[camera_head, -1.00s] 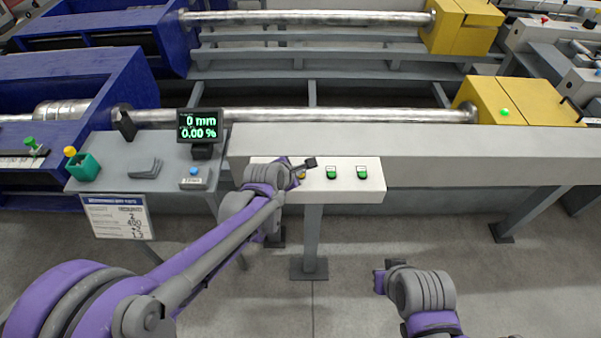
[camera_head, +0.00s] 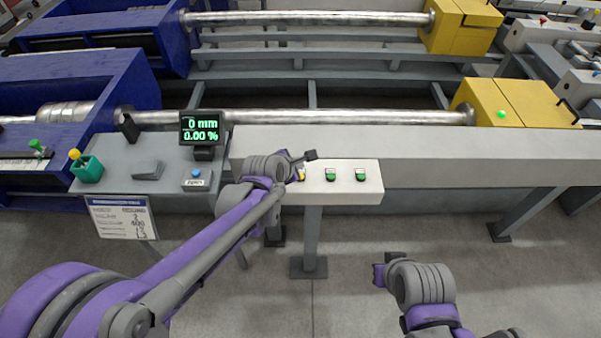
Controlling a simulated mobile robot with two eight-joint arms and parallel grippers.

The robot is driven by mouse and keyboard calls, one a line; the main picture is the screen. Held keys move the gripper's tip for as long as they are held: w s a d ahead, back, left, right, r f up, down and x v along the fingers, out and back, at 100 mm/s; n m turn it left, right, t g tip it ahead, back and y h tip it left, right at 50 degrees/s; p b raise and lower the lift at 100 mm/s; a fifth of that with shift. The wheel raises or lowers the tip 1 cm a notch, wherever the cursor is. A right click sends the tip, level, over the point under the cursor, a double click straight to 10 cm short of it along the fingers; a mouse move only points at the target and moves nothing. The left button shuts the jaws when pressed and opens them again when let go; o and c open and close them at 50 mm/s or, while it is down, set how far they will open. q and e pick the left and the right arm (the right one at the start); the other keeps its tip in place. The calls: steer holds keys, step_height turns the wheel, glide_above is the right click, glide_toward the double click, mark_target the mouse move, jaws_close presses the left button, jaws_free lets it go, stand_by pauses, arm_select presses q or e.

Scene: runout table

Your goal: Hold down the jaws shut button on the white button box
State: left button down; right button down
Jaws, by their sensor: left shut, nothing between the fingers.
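The white button box (camera_head: 345,193) is fixed to the front of the long grey beam. Its top has a yellow button (camera_head: 302,175), partly hidden by my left arm, a green button (camera_head: 331,174) and another green button (camera_head: 361,175). Their labels are too small to read, so I cannot tell which one is jaws shut. My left gripper (camera_head: 309,155) is shut and empty, over the box's back edge near the yellow button. I cannot tell whether it touches anything. My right gripper (camera_head: 378,275) is low in front of the box, over the floor; its fingers are not clear.
A display (camera_head: 201,127) reads 0 mm and 0.00 %. A small box with a blue button (camera_head: 196,174) and a green cup (camera_head: 90,170) stand on the grey side table. The steel bar (camera_head: 340,116) runs behind the beam to a yellow block (camera_head: 515,103).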

arm_select(q)
steer(key=shift+r+p, duration=0.5)
steer(key=shift+r, duration=0.75)
